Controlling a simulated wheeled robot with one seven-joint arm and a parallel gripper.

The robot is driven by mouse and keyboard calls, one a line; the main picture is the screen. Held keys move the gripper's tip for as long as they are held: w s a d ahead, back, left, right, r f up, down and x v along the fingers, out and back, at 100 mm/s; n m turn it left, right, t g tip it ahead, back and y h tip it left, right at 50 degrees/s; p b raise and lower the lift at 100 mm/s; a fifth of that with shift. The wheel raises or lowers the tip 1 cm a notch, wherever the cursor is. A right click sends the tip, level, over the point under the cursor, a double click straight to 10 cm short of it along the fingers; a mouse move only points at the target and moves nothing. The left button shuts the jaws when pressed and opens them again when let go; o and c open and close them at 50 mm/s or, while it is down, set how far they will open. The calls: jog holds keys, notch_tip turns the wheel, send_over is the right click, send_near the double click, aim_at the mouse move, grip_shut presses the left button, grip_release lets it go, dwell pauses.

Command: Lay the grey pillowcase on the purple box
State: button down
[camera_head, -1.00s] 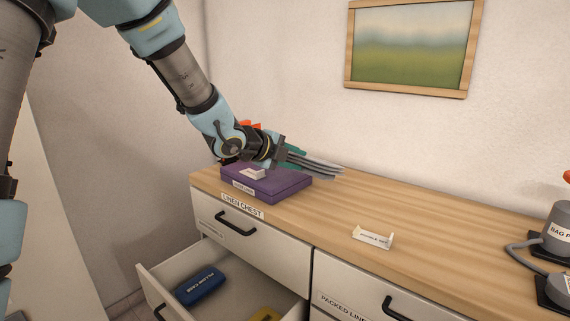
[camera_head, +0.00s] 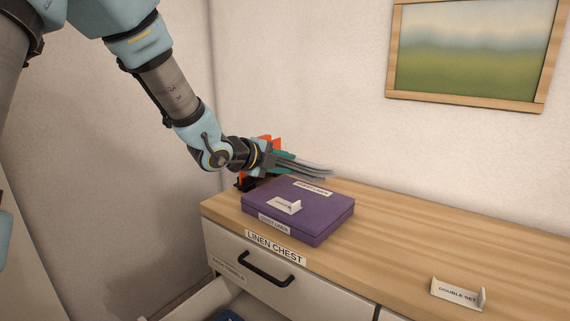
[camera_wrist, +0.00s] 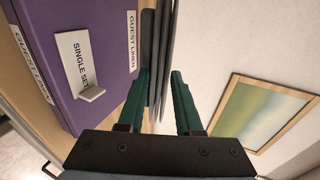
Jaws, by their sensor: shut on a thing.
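The purple box (camera_head: 322,217) lies closed on the wooden chest top, with a small white "SINGLE SET" card holder (camera_head: 287,206) on its lid; the box also shows at the left of the wrist view (camera_wrist: 100,22). My gripper (camera_head: 292,164) has green fingers and is shut on a flat, layered grey thing, which looks like the grey pillowcase (camera_head: 318,172). The pillowcase sticks out to the right above the box's back edge. In the wrist view the pillowcase (camera_wrist: 163,35) runs edge-on between the fingers (camera_wrist: 160,88), beside the box. I cannot tell whether it touches the box.
The wooden top (camera_head: 450,235) is clear to the right, except for a white "DOUBLE SET" card holder (camera_head: 457,293). A drawer (camera_head: 190,303) stands open below at the left, with a blue item (camera_head: 231,317) partly in view. The wall with a framed picture (camera_head: 470,50) is behind.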

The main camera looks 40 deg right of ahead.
jog(key=shift+w+d+f+b, duration=0.15)
jog(key=shift+d+f+b, duration=0.3)
jog(key=shift+d+f, duration=0.4)
jog(key=f+b, duration=0.1)
jog(key=d+f+b, duration=0.1)
jog(key=shift+w+d+f, duration=0.1)
jog(key=shift+f, duration=0.25)
jog(key=shift+f+b, duration=0.6)
grip_release()
jog(key=shift+a, duration=0.8)
